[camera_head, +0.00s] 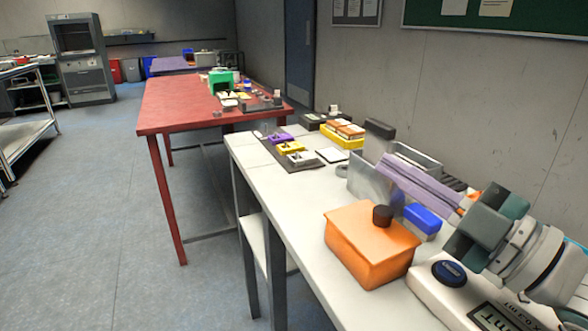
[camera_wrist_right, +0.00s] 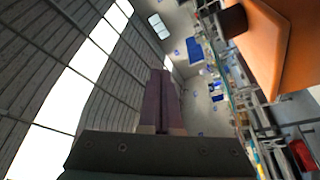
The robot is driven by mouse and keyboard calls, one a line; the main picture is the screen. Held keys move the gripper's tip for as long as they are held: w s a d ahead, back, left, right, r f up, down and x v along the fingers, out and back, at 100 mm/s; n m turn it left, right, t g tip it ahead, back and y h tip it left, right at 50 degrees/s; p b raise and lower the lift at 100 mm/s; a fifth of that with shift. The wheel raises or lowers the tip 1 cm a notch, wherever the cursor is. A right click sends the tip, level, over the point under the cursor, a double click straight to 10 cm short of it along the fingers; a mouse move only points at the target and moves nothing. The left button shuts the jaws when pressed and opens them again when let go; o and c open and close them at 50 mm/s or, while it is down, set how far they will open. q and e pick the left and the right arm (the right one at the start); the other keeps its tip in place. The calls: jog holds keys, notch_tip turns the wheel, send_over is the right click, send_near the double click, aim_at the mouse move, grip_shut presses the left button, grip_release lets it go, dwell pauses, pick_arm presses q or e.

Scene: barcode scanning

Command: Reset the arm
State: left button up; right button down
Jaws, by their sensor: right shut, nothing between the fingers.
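My right arm comes in from the right edge of the head view. Its right gripper (camera_head: 390,166) is shut and empty, its long purple-grey fingers pointing left and slightly up. They are above the white table, behind the orange lidded box in the picture. In the right wrist view the two fingers of the gripper (camera_wrist_right: 160,73) lie together with nothing between them, and the camera looks toward the ceiling and the room. My left gripper is in neither view.
An orange box (camera_head: 370,246) with a dark knob stands on the white table (camera_head: 289,209). A blue box (camera_head: 422,219) and a white device (camera_head: 490,300) with a blue button are near the arm. Coloured trays stand farther back. A red table (camera_head: 175,104) is beyond.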

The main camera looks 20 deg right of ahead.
jog(key=s+f+b, duration=0.1)
jog(key=s+f, duration=0.3)
jog(key=s, duration=0.5)
jog(key=s+a+r+m+g+h+p, duration=0.3)
jog(key=s+a+r+m+g+p, duration=0.1)
jog(key=s+m+g+p, duration=0.35)
jog(key=s+a+r+m+g+h+p, duration=0.35)
jog(key=r+m+g+p, duration=0.2)
jog(key=g+p, duration=0.35)
jog(key=w+p+v, duration=0.2)
jog(key=p+v, duration=0.9)
jog(key=p, duration=0.1)
jog(key=w+a+r+p+v, duration=0.1)
jog(key=w+p+v, duration=0.2)
jog(key=p+v, duration=0.9)
jog(key=w+r+p+v, duration=0.1)
jog(key=w+p+v, duration=0.2)
jog(key=p+v, duration=0.8)
jog(key=shift+r+t+p, duration=0.35)
jog(key=shift+t+p, duration=0.1)
jog(key=shift+p, duration=0.65)
jog(key=shift+s, duration=0.15)
